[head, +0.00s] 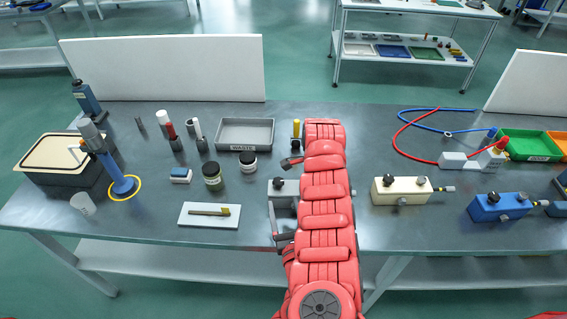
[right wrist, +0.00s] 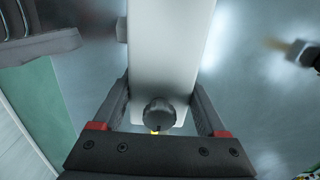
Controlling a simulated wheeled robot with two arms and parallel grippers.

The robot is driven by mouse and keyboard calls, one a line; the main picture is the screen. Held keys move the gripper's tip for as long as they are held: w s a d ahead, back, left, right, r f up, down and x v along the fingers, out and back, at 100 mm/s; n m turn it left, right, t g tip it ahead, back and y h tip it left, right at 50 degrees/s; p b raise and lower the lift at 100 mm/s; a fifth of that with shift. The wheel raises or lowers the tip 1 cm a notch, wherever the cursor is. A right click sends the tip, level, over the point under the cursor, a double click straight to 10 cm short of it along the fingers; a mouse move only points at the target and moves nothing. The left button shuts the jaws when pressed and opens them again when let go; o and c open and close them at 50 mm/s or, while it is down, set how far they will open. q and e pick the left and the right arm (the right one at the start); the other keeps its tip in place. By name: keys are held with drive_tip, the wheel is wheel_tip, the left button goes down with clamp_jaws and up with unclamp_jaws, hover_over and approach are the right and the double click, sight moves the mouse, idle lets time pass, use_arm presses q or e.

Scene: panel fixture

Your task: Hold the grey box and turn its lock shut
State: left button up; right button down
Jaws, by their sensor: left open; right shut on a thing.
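The grey box (head: 283,187) sits on the table near the middle in the head view, largely covered by my red arm. A dark knob (head: 278,182) shows on its top. In the right wrist view, my right gripper (right wrist: 160,117) is shut on the pale grey box (right wrist: 165,60), one finger on each side. A round dark knob (right wrist: 159,112) lies between these fingers, with a brass bit below it.
A cream box (head: 402,190) and a blue box (head: 500,207) stand to the right. A white plate with a brush (head: 210,213), jars (head: 212,174) and a grey tray (head: 245,134) lie to the left. Red and blue hoses (head: 408,130) curve behind.

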unclamp_jaws()
wheel_tip(320, 180, up, 12)
drive_tip(key=shift+f, duration=0.2)
use_arm(q)
drive_tip(key=shift+r, duration=0.1)
use_arm(e)
drive_tip(key=shift+d+r, duration=0.15)
drive_tip(key=shift+r, duration=0.15)
use_arm(q)
drive_tip(key=shift+r+p, duration=0.95)
drive_tip(key=shift+p, duration=0.1)
use_arm(e)
drive_tip(key=d+r, duration=0.1)
drive_tip(key=d, duration=0.2)
drive_tip(key=d+r, duration=0.1)
drive_tip(key=shift+d+r, duration=0.35)
